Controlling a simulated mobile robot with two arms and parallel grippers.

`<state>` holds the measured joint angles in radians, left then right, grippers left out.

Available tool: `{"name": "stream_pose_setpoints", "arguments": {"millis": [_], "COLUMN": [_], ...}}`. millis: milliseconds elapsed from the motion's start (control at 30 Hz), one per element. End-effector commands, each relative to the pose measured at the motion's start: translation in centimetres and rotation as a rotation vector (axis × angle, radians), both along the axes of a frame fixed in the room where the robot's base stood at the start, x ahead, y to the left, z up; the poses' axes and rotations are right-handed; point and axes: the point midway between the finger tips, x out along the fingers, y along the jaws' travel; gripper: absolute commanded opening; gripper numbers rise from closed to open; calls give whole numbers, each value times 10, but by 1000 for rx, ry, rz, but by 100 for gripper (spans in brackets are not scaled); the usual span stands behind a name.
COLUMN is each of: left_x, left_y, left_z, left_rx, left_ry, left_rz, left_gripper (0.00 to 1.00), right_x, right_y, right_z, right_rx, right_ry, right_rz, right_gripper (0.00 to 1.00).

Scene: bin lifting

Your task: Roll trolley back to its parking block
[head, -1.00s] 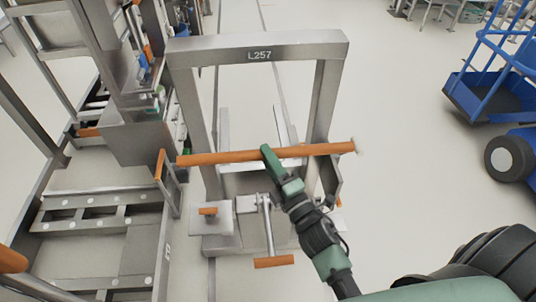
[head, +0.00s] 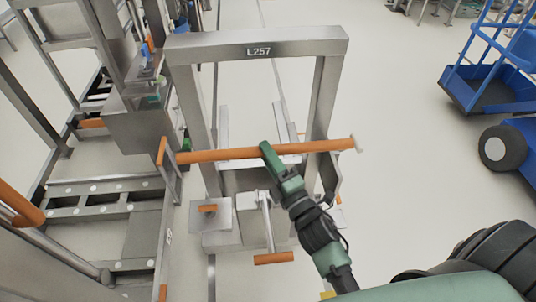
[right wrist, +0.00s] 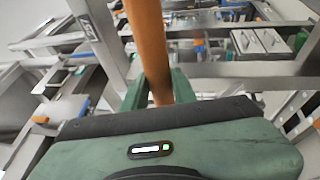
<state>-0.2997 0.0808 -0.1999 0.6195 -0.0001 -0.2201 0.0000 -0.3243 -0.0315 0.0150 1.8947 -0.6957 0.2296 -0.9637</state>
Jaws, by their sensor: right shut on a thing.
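The trolley (head: 256,45) is a grey metal frame labelled L257, with an orange push bar (head: 215,156) across it. A lever with an orange grip (head: 273,258) and a small orange pedal (head: 207,208) sit low on its near side. In the right wrist view the orange bar (right wrist: 149,45) runs between the green fingers (right wrist: 156,92). My left gripper is out of view. I cannot make out the parking block for certain; a small yellow piece (head: 327,295) shows at the bottom edge.
A grey rack (head: 100,188) with orange parts stands close on the left. A blue wheeled cart (head: 490,85) stands at the right. Open pale floor (head: 400,150) lies between the trolley and the blue cart. A floor line runs past the trolley.

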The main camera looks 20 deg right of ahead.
Motion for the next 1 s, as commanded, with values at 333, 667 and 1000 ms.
{"name": "stream_pose_setpoints", "arguments": {"millis": [333, 667, 1000], "left_x": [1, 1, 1], "left_y": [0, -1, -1], "left_z": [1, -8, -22], "left_rx": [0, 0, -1], "left_ry": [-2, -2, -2], "left_rz": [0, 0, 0], "left_gripper": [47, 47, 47], "right_x": [1, -21, -70], "right_y": [0, -3, -8], "right_z": [4, -5, -12], "right_rx": [1, 1, 2], "right_ry": [-8, -3, -6], "right_rz": [1, -1, 0], "right_gripper": [49, 49, 49]}}
